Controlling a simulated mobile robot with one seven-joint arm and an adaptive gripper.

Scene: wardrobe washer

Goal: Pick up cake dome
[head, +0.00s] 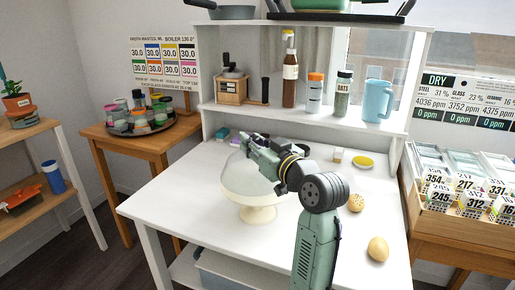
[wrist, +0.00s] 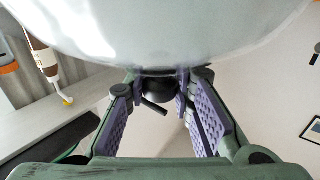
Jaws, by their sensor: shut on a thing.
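The cake dome (head: 238,178) is a clear, pale dome over a cream footed stand (head: 258,214) on the white table. I cannot tell whether its rim touches the stand. My gripper (head: 252,145) is at the dome's top, and my arm hides part of its right side. In the wrist view the dome (wrist: 170,35) fills the upper part. There my gripper (wrist: 158,88) has its purple-padded fingers shut on the dome's dark knob (wrist: 157,93).
A shelf above the table's back holds a grinder (head: 232,86), bottles (head: 290,80) and a blue pitcher (head: 377,100). A yellow dish (head: 363,161), a round speckled item (head: 356,203) and an egg-shaped item (head: 378,249) lie right of my arm. The table's front left is clear.

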